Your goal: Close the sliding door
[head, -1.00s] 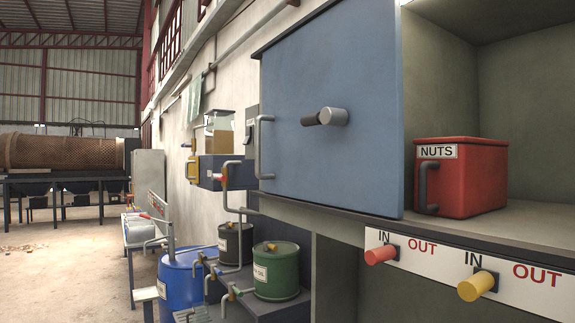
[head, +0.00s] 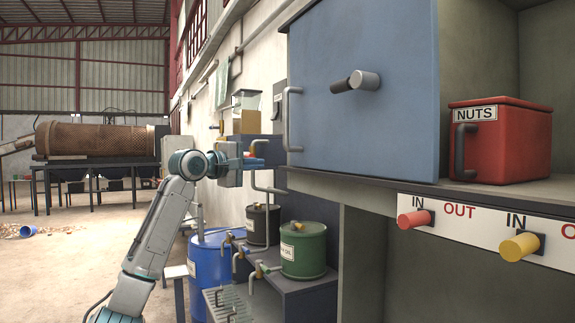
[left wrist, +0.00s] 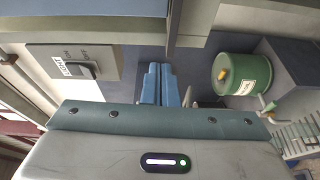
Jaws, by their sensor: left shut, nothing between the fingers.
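My right gripper is in neither view.
A red NUTS box (head: 510,142) sits in the open compartment. Red (head: 412,219) and yellow (head: 520,246) IN/OUT knobs jut out below. Green (head: 303,250) and blue (head: 210,265) drums stand lower down, with pipes around them. The floor at left is mostly clear.

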